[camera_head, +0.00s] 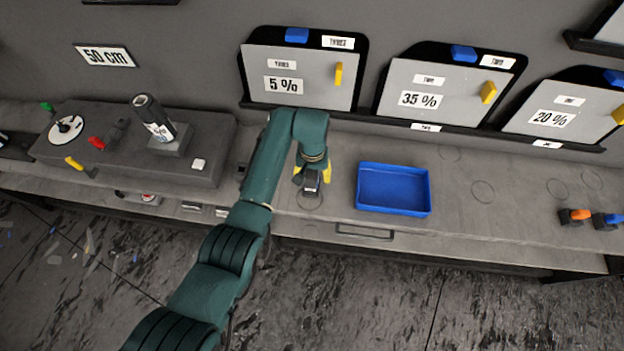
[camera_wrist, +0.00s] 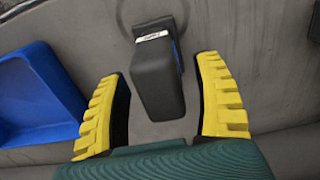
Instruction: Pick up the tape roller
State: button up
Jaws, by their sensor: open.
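A dark, boxy item with a white label at its far end and a little blue on its side stands between my fingers in the wrist view (camera_wrist: 158,82). It looks like the tape roller, but its shape does not make this certain. It also shows below my gripper in the head view (camera_head: 311,184). My gripper (camera_head: 313,176) is open over the bench. Its yellow-padded fingers in the wrist view (camera_wrist: 163,72) lie on either side of the item, with visible gaps, so it is not held.
A blue tray (camera_head: 394,213) sits on the grey bench just right of my gripper. Orange (camera_head: 574,216) and blue (camera_head: 607,220) tools stand at the far right. Film panels line the back.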

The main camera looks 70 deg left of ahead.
notch_tip(320, 180, down, 2)
jog(key=shift+s+d, duration=0.1)
jog(key=shift+s, duration=0.05)
jog(key=shift+f, duration=0.35)
jog(key=shift+c, duration=0.3)
grip_shut()
